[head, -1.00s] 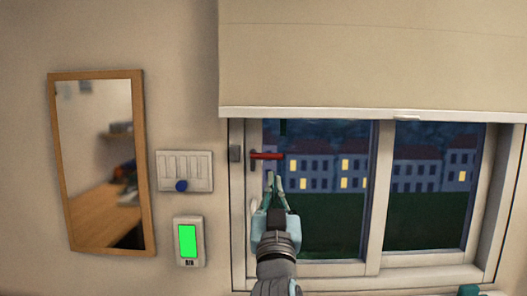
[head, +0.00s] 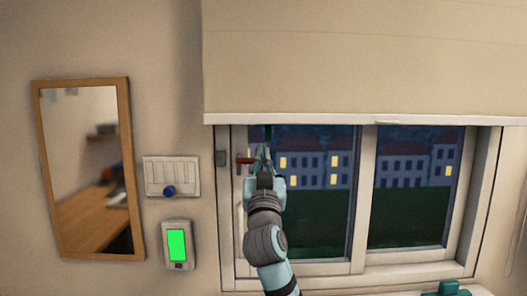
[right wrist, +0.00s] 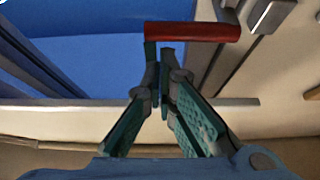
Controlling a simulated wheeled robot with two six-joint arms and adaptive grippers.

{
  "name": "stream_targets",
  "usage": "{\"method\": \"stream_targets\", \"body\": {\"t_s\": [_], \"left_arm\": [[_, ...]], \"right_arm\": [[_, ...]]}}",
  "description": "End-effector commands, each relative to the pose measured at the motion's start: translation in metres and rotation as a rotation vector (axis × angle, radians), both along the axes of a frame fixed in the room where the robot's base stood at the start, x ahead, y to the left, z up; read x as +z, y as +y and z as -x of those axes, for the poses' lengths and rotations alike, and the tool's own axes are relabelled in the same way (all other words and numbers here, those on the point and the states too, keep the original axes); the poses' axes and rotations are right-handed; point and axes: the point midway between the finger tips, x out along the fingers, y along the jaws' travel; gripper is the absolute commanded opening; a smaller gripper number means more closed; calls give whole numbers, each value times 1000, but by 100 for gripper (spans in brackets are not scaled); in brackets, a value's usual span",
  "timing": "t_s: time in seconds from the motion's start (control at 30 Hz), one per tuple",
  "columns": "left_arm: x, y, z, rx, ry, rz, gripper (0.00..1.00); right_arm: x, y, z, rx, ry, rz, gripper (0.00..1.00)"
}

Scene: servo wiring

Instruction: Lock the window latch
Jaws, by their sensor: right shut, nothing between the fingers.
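The window latch has a red handle (head: 245,160) on the left side of the window frame. In the head view the handle lies about horizontal, and its right end is hidden behind my right gripper. My right gripper (head: 265,155) is at that end, its fingers pointing up. In the right wrist view the red handle (right wrist: 195,31) crosses the top. The fingertips of my right gripper (right wrist: 160,62) are together and empty, right by the handle's left end in that view; I cannot tell whether they touch it. My left gripper is not in view.
A grey block (head: 221,158) sits on the frame left of the latch. A blind (head: 350,65) covers the upper window. Left of the window are a switch panel with a blue knob (head: 169,190), a green-screened device (head: 176,245) and a mirror (head: 85,170).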

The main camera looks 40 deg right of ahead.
Motion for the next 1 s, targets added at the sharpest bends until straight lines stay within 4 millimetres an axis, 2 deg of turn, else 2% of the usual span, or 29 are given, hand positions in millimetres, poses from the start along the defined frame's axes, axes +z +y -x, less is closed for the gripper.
{"method": "stream_targets", "body": {"t_s": [0.47,1.0], "left_arm": [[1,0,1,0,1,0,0],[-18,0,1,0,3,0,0]], "right_arm": [[3,-4,-5,0,-1,-2,0],[-3,-5,-4,1,-42,-55,0]]}}
